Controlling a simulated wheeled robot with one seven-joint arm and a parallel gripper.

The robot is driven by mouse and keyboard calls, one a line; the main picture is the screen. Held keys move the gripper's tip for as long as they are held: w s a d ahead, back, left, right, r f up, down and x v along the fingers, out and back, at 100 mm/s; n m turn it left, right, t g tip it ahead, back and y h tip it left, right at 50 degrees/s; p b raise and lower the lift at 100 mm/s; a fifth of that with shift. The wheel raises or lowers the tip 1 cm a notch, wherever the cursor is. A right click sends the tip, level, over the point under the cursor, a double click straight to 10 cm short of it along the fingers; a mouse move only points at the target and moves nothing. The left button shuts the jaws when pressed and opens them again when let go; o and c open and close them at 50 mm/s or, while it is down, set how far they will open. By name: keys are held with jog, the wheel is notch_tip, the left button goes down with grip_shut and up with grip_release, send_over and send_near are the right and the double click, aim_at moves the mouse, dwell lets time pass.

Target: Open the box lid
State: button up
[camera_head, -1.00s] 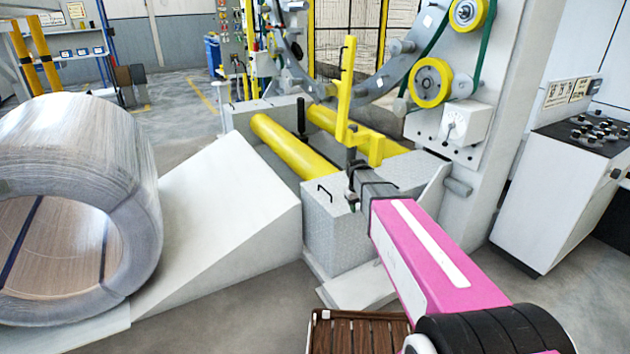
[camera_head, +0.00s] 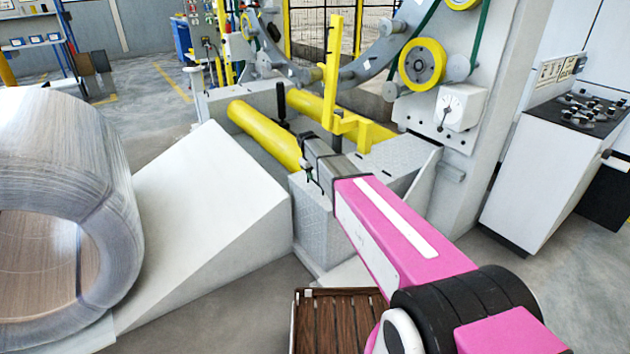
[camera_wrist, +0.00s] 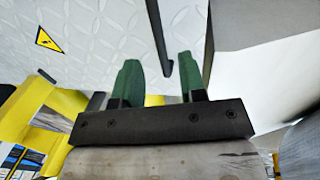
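The box (camera_head: 318,222) is pale grey diamond plate, and its lid (camera_head: 398,152) looks closed, partly hidden by my arm. In the wrist view the lid (camera_wrist: 95,42) fills the upper left and bears a yellow warning sticker. A thin black handle (camera_wrist: 157,35) runs down over the plate. My gripper (camera_head: 308,172) is at the box's left end; its tips are hard to see there. In the wrist view my gripper (camera_wrist: 158,80) is open, with green fingers apart. The handle's lower end shows between them in the picture; I cannot tell whether they touch.
Yellow rollers (camera_head: 265,135) and a yellow upright bracket (camera_head: 333,85) stand behind the box. A white ramp (camera_head: 205,195) and a large wrapped coil (camera_head: 65,150) are to the left. A control desk (camera_head: 550,165) stands at right.

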aim_at(315, 182)
jog(key=shift+w+d+f, duration=0.1)
jog(key=shift+d+f, duration=0.1)
jog(key=shift+f, duration=0.8)
jog(key=shift+w+d+f, duration=0.1)
jog(key=shift+d+f, duration=0.05)
jog(key=shift+f, duration=0.8)
